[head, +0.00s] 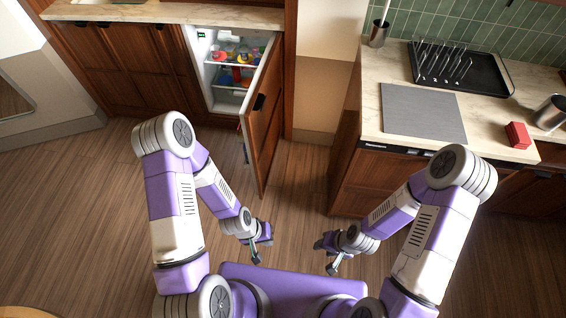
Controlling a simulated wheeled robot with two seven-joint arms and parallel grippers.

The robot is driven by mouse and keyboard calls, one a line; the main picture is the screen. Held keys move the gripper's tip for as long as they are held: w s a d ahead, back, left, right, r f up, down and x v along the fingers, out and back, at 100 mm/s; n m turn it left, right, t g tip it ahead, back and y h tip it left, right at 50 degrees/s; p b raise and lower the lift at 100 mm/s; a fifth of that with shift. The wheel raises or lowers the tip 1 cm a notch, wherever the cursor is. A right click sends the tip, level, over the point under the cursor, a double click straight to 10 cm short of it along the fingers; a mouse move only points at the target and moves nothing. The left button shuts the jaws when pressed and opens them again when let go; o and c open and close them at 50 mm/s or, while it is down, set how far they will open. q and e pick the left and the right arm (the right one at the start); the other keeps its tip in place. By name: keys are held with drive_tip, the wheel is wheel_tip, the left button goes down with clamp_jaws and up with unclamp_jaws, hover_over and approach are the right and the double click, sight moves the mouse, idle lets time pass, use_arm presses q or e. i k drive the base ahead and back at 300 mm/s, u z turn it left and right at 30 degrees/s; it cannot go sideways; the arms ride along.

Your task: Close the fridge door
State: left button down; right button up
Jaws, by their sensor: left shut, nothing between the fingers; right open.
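The fridge (213,92) is built into the low wooden cabinet and stands open, with several colourful items on its white shelves. My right gripper (333,268) is open and empty, to the right of the left one and also clear of the door.
A counter (373,100) on the right holds a grey board (422,112), a black dish rack (480,72), a red box (517,135) and a metal pot (551,112). A utensil holder (379,34) stands at its back corner. The wooden floor (110,190) left of the door is clear.

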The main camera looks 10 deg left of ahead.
sight(264, 123)
drive_tip(key=z, duration=0.3)
drive_tip(key=k, duration=0.55)
drive_tip(key=u, duration=0.45)
drive_tip(key=i, duration=1.5)
drive_tip(key=z, duration=0.65)
